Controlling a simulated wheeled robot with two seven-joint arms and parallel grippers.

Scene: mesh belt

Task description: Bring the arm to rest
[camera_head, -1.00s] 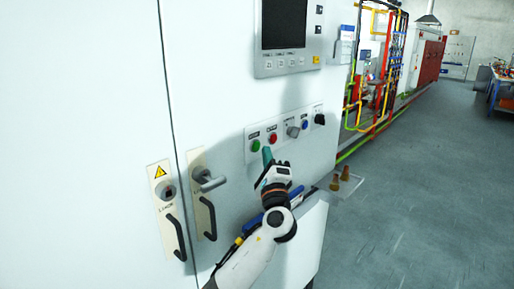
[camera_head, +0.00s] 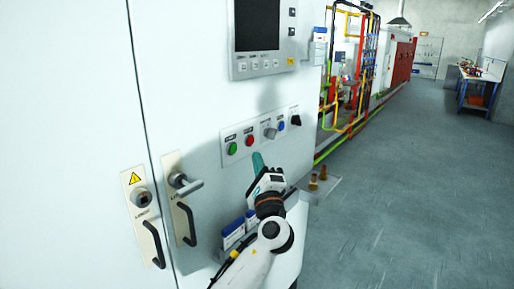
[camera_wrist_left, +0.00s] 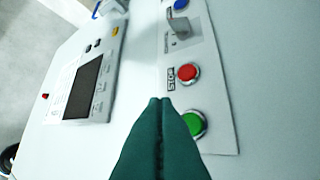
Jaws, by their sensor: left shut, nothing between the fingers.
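My left gripper (camera_head: 258,161) is shut and empty, its teal fingers pressed together in front of the pale cabinet, just below the button panel (camera_head: 262,143). In the left wrist view the closed fingers (camera_wrist_left: 162,104) point toward the panel and partly cover the green button (camera_wrist_left: 195,124). The red button (camera_wrist_left: 187,73) sits beside it. In the head view the green button (camera_head: 232,148) and red button (camera_head: 249,140) are both clear of the fingers. I cannot tell the exact gap to the panel. My right gripper is not in view.
A lever handle (camera_head: 187,185) and black pull handles (camera_head: 152,244) stick out of the cabinet at the left. A screen unit (camera_head: 259,36) is above the panel. A small shelf (camera_head: 322,188) juts out at the right. Open floor (camera_head: 420,200) lies to the right.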

